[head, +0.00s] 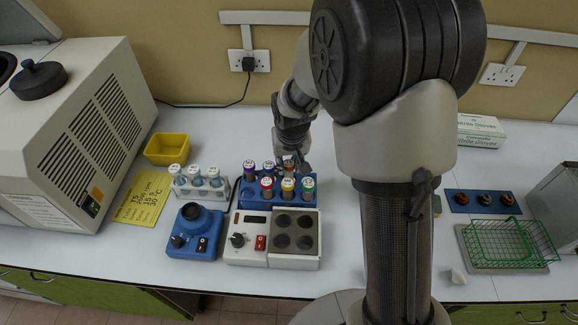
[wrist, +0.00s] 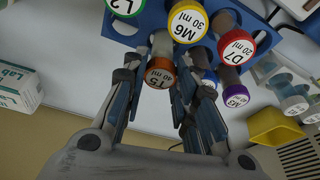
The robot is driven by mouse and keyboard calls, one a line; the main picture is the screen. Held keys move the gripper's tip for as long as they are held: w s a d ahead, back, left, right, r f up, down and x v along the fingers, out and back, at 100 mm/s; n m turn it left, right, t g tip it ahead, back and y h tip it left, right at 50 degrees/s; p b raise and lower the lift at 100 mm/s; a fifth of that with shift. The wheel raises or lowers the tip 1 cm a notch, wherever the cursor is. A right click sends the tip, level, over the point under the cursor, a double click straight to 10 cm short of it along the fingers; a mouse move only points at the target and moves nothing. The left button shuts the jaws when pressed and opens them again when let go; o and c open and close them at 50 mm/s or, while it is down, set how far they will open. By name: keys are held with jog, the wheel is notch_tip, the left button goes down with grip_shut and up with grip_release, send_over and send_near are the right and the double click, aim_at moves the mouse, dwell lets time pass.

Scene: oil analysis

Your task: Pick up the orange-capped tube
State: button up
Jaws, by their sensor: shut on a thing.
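The orange-capped tube (wrist: 160,74), labelled T5, 40 ml, sits between the fingers of my gripper (wrist: 158,88) in the wrist view. The fingers are shut on it, below the cap. In the head view my gripper (head: 292,150) is at the back row of the blue rack (head: 240,204), and the orange cap (head: 289,163) is partly covered by it. Whether the tube's lower end is still inside the rack cannot be told. Tubes with green (head: 308,183), yellow (head: 287,183), red (head: 267,181) and purple (head: 249,164) caps stand in the rack close by.
A white rack (head: 200,194) of white-capped tubes stands left of the blue rack. A blue device (head: 194,230) and a white heating block (head: 294,260) lie in front. A yellow bin (head: 167,149) is at the back left. The bench behind the blue rack is clear.

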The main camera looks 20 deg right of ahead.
notch_tip(320, 180, up, 19)
jog(key=p, duration=0.4)
jog(key=shift+p, duration=0.35)
jog(key=shift+f, duration=0.1)
